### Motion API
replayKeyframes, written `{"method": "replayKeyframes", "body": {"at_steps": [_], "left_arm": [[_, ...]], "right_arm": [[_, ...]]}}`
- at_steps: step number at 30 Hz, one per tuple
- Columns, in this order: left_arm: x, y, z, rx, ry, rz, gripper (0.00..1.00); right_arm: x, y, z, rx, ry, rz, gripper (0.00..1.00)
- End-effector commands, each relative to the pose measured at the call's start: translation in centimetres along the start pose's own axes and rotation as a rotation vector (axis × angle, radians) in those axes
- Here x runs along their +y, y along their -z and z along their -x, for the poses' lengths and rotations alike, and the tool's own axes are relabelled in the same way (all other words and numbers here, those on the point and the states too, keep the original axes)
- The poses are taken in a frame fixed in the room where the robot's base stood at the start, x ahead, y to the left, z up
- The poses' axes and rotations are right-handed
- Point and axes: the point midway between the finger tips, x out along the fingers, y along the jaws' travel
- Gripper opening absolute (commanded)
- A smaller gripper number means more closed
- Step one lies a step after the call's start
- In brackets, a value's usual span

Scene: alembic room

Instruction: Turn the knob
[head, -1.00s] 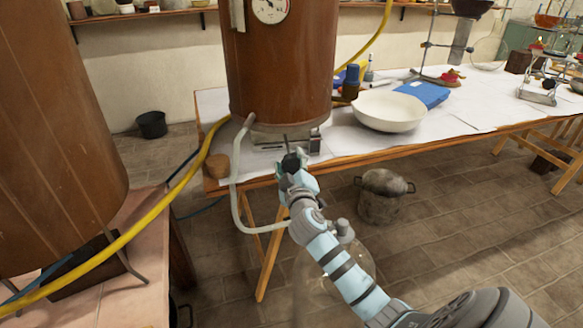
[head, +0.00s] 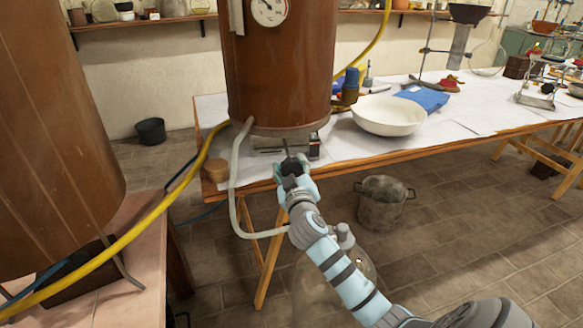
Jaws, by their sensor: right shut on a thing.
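My right gripper (head: 291,163) is at the front edge of the white-topped table, just below the copper boiler (head: 280,85). It is shut on a small dark thing, which I take to be the knob (head: 291,167); the fingers and wrist cover most of it. A thin metal stem stands up just behind the gripper. A small burner-like metal piece (head: 314,147) sits under the boiler, right of the gripper. My left gripper is not in view.
A white bowl (head: 388,116) and blue book (head: 424,99) lie on the table to the right. A pale hose (head: 235,205) loops left of my arm. A yellow hose (head: 150,219) crosses the left side. A metal pot (head: 383,203) stands on the floor.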

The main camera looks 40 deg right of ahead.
Motion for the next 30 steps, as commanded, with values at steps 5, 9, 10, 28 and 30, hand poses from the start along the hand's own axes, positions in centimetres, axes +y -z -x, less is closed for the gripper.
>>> {"method": "replayKeyframes", "body": {"at_steps": [5, 9, 10, 28, 30], "left_arm": [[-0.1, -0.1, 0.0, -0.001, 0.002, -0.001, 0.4], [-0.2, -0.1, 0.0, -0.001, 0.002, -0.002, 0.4], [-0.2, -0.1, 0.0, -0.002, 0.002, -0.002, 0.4], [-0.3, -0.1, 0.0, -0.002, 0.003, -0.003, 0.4], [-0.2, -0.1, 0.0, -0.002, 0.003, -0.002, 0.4]], "right_arm": [[-0.1, -0.1, 0.0, -0.003, 0.001, 0.001, 0.69], [0.0, -0.1, 0.0, -0.002, 0.0, 0.002, 0.69], [0.0, -0.1, 0.0, -0.001, 0.0, 0.002, 0.69], [0.0, -0.1, 10.1, -0.003, 0.002, 0.0, 0.69], [-0.1, -0.1, 11.2, -0.002, 0.002, 0.0, 0.69]]}}
